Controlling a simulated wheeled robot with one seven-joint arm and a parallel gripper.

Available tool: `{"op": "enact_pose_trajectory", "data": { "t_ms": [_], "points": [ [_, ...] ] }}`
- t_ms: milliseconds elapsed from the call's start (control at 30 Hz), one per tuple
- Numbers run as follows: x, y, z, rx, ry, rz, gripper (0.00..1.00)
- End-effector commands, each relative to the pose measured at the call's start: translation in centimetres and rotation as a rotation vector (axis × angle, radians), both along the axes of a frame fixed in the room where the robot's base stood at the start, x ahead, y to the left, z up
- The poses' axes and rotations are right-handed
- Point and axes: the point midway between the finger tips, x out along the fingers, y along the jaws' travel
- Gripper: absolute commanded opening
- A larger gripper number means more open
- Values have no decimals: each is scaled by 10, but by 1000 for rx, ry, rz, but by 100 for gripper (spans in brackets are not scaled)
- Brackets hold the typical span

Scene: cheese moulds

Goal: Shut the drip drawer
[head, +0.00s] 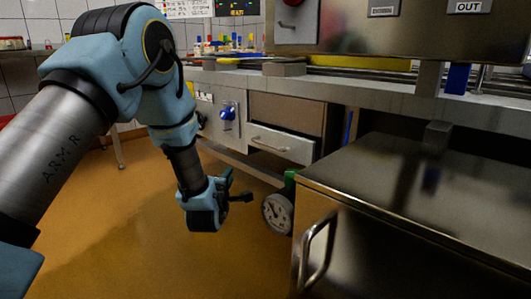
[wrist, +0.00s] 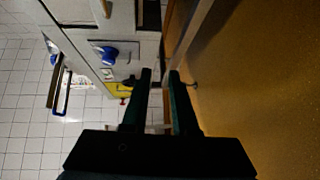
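The drip drawer (head: 283,144) is the light grey front with a bar handle, low in the workbench in the head view. It appears to stand out from the panel above it, though by how much is hard to tell. My gripper (head: 243,186) is in front of and below the drawer, to its left, apart from it. In the wrist view its two dark fingers (wrist: 160,72) are spread with an empty gap between them. I cannot make out the drawer surely in the wrist view.
A blue knob (head: 227,113) sits on the bench panel left of the drawer; it also shows in the wrist view (wrist: 108,53). The orange floor (head: 140,240) is open at left.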

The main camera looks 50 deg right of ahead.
Motion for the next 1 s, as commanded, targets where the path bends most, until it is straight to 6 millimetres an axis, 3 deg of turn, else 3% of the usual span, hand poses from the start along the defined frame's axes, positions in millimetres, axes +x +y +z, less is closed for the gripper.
{"op": "enact_pose_trajectory", "data": {
  "t_ms": [133,300,467,800,1000],
  "points": [
    [-48,-24,39,-204,-54,-188,27],
    [-71,-31,59,-301,-60,-284,27],
    [-68,-46,62,-309,-63,-290,27],
    [-48,-104,71,-306,-63,-288,27],
    [-40,-125,76,-304,-61,-287,27]
  ]
}}
